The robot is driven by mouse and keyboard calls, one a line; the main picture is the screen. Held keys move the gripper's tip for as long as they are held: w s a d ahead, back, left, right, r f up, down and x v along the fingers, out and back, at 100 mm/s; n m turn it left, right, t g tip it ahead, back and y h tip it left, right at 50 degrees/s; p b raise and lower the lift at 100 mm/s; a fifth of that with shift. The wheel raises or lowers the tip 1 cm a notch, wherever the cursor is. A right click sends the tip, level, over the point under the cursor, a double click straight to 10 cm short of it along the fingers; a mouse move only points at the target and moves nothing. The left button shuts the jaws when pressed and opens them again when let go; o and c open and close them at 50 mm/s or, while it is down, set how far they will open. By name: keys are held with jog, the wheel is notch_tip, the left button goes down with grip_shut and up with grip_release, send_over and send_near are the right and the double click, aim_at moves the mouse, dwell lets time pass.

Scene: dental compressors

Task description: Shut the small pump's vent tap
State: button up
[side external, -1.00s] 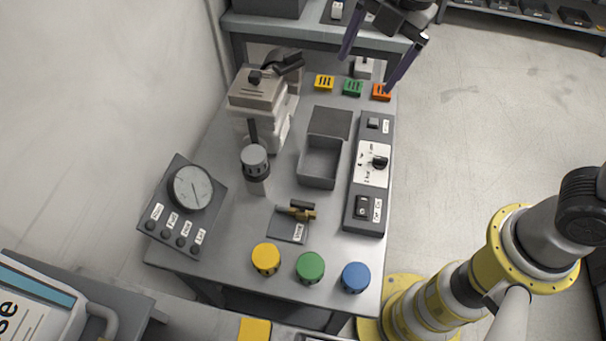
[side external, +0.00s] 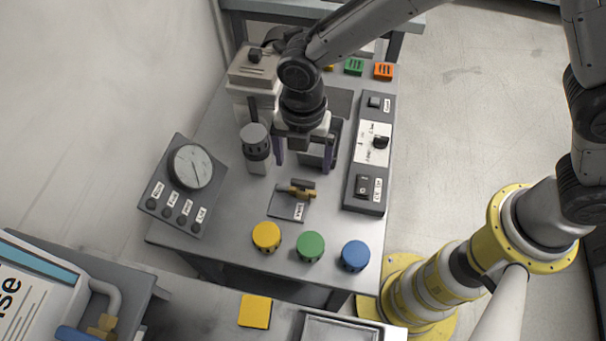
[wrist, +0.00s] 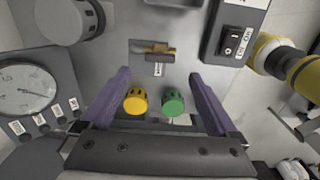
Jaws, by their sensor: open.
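The vent tap (side external: 301,193) is a small brass valve with a dark lever, mounted on a grey plate with a white label. The lever appears to lie roughly along the brass body. The tap also shows in the wrist view (wrist: 158,49), beyond the fingertips and roughly between their lines. My gripper (side external: 304,158) points down over the bench, just behind the tap in the side view. Its two purple fingers are wide apart with nothing between them, and they appear clear of the tap. They also show in the wrist view (wrist: 160,76).
A grey-capped cylinder (side external: 256,142) stands close left of my gripper. A switch box (side external: 365,165) lies to the right. A dial gauge panel (side external: 187,183) sits at left. Yellow (side external: 266,236), green (side external: 310,246) and blue (side external: 355,255) knobs line the front. My gripper partly hides an open grey bin.

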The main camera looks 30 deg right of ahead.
aim_at(303, 182)
notch_tip(303, 182, down, 7)
jog(key=shift+r, duration=0.1)
dwell(0.3)
jog(key=c, duration=1.4)
